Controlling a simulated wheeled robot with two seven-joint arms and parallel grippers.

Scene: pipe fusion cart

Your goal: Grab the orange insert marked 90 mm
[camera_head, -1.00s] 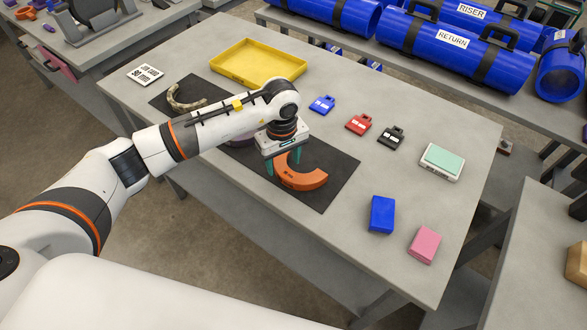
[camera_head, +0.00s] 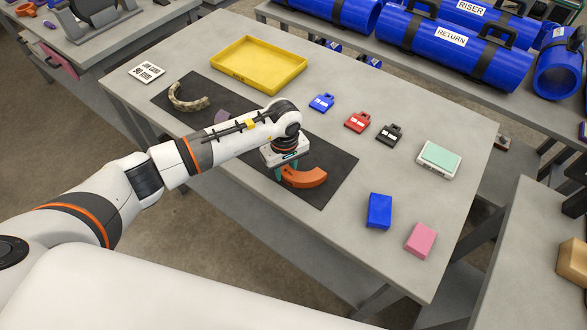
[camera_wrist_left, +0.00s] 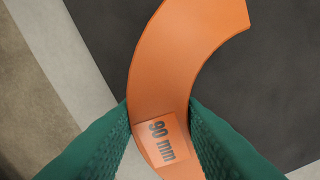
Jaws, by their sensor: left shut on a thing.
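The orange insert (camera_head: 306,178) is a curved piece on the dark mat (camera_head: 337,180) at the table's near middle. In the left wrist view, the insert (camera_wrist_left: 180,50) shows a "90 mm" label near its lower end. My left gripper (camera_head: 281,174) is over the insert's left part and hides some of it. In the left wrist view, the green fingers of my left gripper (camera_wrist_left: 160,122) are shut on the insert, one on each side of the label. I cannot tell whether the insert is clear of the mat. My right gripper is not in view.
A beige curved insert (camera_head: 188,99) and a partly hidden purple one (camera_head: 221,117) lie on the mat. A yellow tray (camera_head: 258,91) stands behind. Blue (camera_head: 322,102), red (camera_head: 357,122) and black (camera_head: 390,134) padlock-like items are to the right. Blue (camera_head: 379,211) and pink (camera_head: 420,241) blocks lie nearer.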

